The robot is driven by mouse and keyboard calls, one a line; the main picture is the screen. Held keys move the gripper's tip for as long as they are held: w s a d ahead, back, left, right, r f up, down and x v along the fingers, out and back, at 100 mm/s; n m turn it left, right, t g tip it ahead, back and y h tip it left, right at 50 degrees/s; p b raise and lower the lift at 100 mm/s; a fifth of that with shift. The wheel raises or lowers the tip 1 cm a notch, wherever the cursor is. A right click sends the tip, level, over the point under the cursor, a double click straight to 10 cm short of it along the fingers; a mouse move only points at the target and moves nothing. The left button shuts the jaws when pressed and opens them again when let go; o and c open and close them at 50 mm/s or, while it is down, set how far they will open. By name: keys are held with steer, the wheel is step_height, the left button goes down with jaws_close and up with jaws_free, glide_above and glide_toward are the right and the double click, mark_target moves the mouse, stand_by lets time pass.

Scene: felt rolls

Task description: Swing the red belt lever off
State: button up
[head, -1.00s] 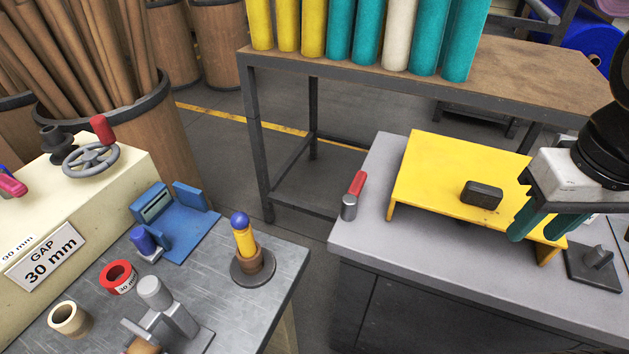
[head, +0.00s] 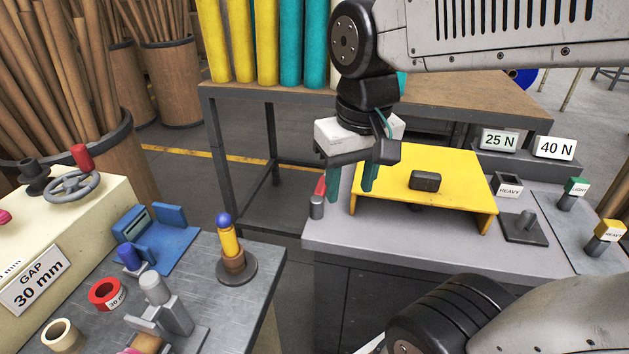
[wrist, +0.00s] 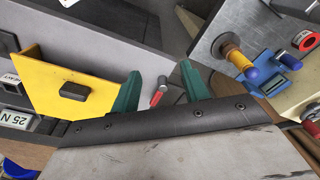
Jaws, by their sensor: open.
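The red belt lever (head: 320,188) stands at the left edge of the grey right-hand bench, a red handle on a grey cylindrical pivot. My gripper (head: 351,190) has green fingers, open and empty, pointing down just right of the lever in the head view, over the left end of the yellow cover. In the wrist view the lever (wrist: 157,94) shows in the gap between the two fingers (wrist: 159,76), farther off than the fingertips. No contact with the lever shows. In the head view part of the red handle is close beside the nearer finger.
A yellow cover (head: 460,172) with a black knob (head: 424,181) stands on the bench (head: 380,247) beside the lever. Weights and the 25 N and 40 N signs (head: 499,141) are to the right. The left metal table (head: 225,315) holds a blue-topped peg (head: 228,238).

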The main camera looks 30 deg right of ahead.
steer(key=w+d+f+m, duration=0.2)
steer(key=w+d+m, duration=0.2)
steer(key=w, duration=0.8)
steer(key=m+g, duration=0.1)
steer(key=m, duration=0.2)
glide_above(322, 182)
step_height(322, 182, down, 8)
steer(key=shift+s+r, duration=0.15)
steer(key=shift+d+f, duration=0.1)
steer(key=shift+f, duration=0.2)
steer(key=f, duration=0.7)
steer(key=shift+w+f, duration=0.2)
steer(key=shift+f, duration=0.1)
jaws_close()
